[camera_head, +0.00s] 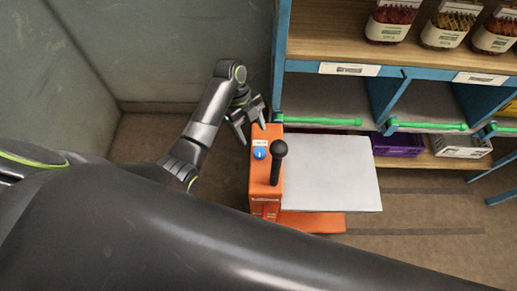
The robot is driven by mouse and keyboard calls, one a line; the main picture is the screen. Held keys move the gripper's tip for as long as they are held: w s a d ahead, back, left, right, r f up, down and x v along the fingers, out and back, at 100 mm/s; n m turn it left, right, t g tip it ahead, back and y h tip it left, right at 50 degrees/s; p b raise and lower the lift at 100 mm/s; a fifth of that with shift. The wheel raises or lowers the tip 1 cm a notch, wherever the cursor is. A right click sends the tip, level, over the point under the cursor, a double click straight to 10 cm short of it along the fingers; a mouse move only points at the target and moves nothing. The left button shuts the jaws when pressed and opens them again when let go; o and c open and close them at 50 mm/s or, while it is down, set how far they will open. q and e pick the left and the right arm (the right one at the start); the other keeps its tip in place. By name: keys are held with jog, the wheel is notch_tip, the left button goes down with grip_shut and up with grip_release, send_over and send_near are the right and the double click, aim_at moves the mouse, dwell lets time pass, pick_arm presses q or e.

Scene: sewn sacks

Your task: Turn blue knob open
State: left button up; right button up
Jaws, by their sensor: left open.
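The blue knob (260,153) is a small round dial with a light mark, set on the top of an orange machine housing (264,190) in the middle of the view. A black ball-topped lever (278,165) stands just to its right. My left gripper (252,138) is open, its fingers pointing down just above and beside the knob at the far edge of the housing. I cannot tell whether a finger touches the housing. The knob is in plain sight and nothing is between the fingers that I can make out. My right gripper is not in view.
A white flat plate (330,173) extends right from the housing. A blue-framed shelf (281,60) with jars and green bars (322,121) stands behind. A purple crate (398,146) and a grey crate (458,146) sit low. A wall is at left; my dark body fills the foreground.

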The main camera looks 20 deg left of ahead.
aim_at(259, 151)
pick_arm(q)
jog(key=x, duration=0.8)
jog(key=shift+p, duration=0.3)
jog(key=c, duration=1)
